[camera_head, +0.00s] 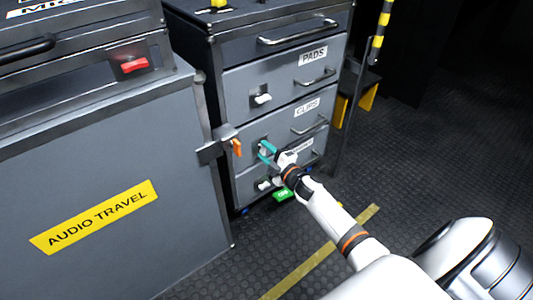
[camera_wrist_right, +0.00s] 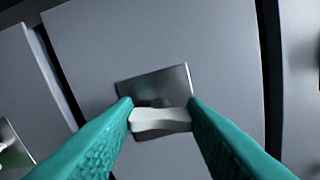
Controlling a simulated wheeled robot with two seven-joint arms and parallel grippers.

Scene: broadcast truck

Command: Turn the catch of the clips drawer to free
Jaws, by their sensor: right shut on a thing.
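The clips drawer (camera_head: 285,125) is the grey middle drawer front, with a white "CLIPS" label at its upper right. Its catch (camera_wrist_right: 160,121) shows in the right wrist view as a small white lever on a shiny metal plate (camera_wrist_right: 178,82). My right gripper (camera_head: 264,149) is at the left part of this drawer. In the right wrist view its teal fingers (camera_wrist_right: 160,117) are shut on the two ends of the catch, which lies nearly level across that picture. In the head view the fingers mostly hide the catch. My left gripper is not in view.
The pads drawer (camera_head: 285,80) above has its own white catch (camera_head: 262,99). A lower drawer (camera_head: 250,184) has another catch, and a green tag (camera_head: 283,194) hangs nearby. An orange latch (camera_head: 236,147) and the audio travel case (camera_head: 100,190) stand to the left. Open floor lies right.

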